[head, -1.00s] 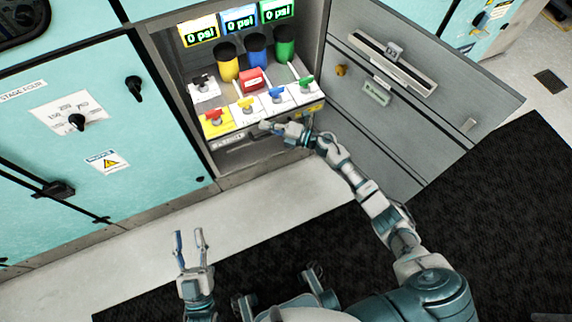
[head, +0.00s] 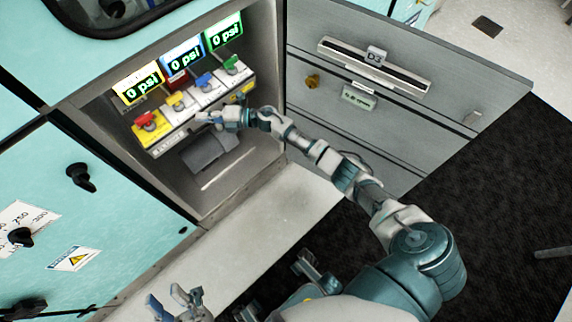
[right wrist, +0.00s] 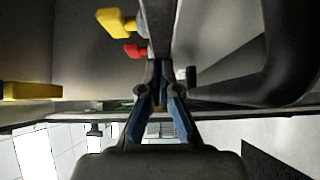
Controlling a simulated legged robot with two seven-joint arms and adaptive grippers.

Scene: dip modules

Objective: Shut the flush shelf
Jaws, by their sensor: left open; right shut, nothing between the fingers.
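The shelf (head: 181,133) is a tray of colored valve handles inside the open cabinet, below the psi displays. It sits back in the cabinet. The cylinders are hidden. Its red, yellow, blue and green handles still show in front of the displays. My right gripper (head: 203,117) is at the shelf's front edge, shut with nothing in it; whether it touches the edge I cannot tell. In the right wrist view its fingers (right wrist: 161,103) are close together near the shelf's edge, with yellow and red handles nearby. My left gripper (head: 174,301) is open and empty, low in front of the cabinet.
The grey cabinet door (head: 395,120) stands open on the right, beyond my right arm. A dark grey block (head: 210,152) lies under the shelf in the cabinet. Teal panels (head: 110,205) with knobs are to the left. The pale floor before the cabinet is clear.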

